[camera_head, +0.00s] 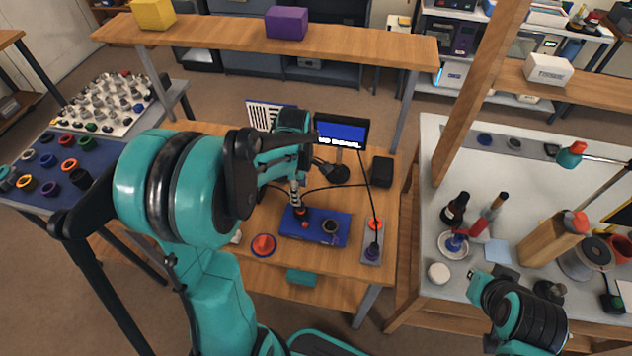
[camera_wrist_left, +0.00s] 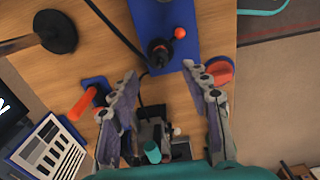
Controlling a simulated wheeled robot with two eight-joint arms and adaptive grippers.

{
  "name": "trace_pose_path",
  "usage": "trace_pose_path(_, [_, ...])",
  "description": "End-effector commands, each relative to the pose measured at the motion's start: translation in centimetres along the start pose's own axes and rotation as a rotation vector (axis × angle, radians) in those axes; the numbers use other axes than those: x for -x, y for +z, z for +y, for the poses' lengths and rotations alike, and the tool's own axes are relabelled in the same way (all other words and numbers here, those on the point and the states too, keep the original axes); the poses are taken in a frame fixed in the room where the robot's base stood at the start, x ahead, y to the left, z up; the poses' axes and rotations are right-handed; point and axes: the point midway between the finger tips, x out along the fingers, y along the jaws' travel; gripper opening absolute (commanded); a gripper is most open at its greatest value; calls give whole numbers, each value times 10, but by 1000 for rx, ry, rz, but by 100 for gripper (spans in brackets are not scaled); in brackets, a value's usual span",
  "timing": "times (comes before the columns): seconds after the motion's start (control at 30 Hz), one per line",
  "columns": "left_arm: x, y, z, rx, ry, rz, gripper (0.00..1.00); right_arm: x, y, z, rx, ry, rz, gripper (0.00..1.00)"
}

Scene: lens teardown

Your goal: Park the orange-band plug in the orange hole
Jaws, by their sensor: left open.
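My left gripper (camera_head: 298,190) is open and points down above the left end of a blue box (camera_head: 316,238) on the wooden table. In the left wrist view its fingers (camera_wrist_left: 160,74) are spread, with nothing between the tips. A dark plug-like piece (camera_wrist_left: 160,48) stands on the blue box just beyond the tips; I cannot make out an orange band on it. A small orange-red knob (camera_wrist_left: 180,33) sits beside it. A grey strip (camera_head: 366,258) to the right carries an orange piece (camera_head: 376,223) and a dark blue piece (camera_head: 373,251). I cannot tell which is the orange hole.
An orange disc (camera_head: 263,244) with a blue rim lies left of the box. A lit display (camera_head: 342,132), a black stand base (camera_head: 339,174) and cables are behind it. A black block (camera_head: 382,171) stands at the back right. My right arm is over the white table.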

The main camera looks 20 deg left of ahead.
Motion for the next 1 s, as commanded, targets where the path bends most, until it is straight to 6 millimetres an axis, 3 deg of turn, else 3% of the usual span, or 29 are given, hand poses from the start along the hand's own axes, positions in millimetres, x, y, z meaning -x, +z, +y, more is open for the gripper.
trace_pose_path(0.6, [-76, -2, 1, 32, -9, 0, 47, -21, 15, 0, 0, 0, 0, 0])
trace_pose_path(0.97, [-81, -2, 1, 31, -9, 0, 47, -22, 16, 0, 0, 0, 0, 0])
trace_pose_path(1.0, [-81, -2, 1, 31, -9, 0, 42, -22, 16, 0, 0, 0, 0, 0])
